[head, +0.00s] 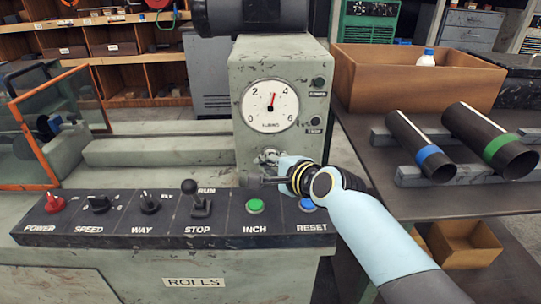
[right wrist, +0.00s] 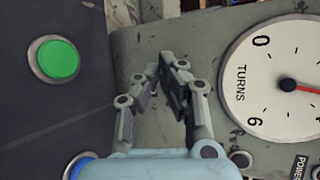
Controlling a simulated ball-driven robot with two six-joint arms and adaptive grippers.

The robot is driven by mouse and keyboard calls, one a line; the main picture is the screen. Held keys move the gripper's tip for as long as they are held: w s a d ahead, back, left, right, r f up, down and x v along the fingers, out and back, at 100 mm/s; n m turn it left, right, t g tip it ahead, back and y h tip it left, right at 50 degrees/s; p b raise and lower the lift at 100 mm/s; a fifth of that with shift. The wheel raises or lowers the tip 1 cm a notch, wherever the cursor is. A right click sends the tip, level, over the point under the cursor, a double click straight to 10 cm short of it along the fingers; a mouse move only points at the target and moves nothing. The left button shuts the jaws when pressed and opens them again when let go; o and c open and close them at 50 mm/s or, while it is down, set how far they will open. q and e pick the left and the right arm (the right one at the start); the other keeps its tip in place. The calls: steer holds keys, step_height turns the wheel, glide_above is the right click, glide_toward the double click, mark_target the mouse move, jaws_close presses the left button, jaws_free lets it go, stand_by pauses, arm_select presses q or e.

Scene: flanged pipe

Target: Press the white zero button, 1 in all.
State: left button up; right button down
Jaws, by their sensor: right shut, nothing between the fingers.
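My right gripper (head: 262,181) reaches in from the right, in front of the grey housing below the dial. Its fingers are shut and empty. In the right wrist view the fingertips (right wrist: 167,65) lie between the green button and the dial; I cannot tell whether they touch the housing. The white TURNS dial (head: 269,106) has its red needle near upright, between 2 and 4. It also shows in the right wrist view (right wrist: 265,75). My left gripper is not in view.
The sloping dark panel (head: 120,228) carries a red POWER knob (head: 53,202), black levers, a green INCH button (head: 255,206) and a partly covered blue RESET button (head: 306,204). Pipes (head: 420,150) and a brown box (head: 415,80) stand right.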

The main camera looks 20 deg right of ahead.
steer(key=shift+w, duration=0.1)
stand_by(0.7)
steer(key=shift+w+d, duration=0.15)
steer(key=shift+w, duration=0.15)
steer(key=shift+w+d, duration=0.1)
steer(key=shift+w, duration=0.3)
stand_by(0.8)
steer(key=shift+s, duration=0.1)
steer(key=shift+s+a+r+p, duration=0.1)
steer(key=shift+s+a+p, duration=0.1)
steer(key=shift+s+p, duration=0.35)
steer(key=shift+s, duration=0.15)
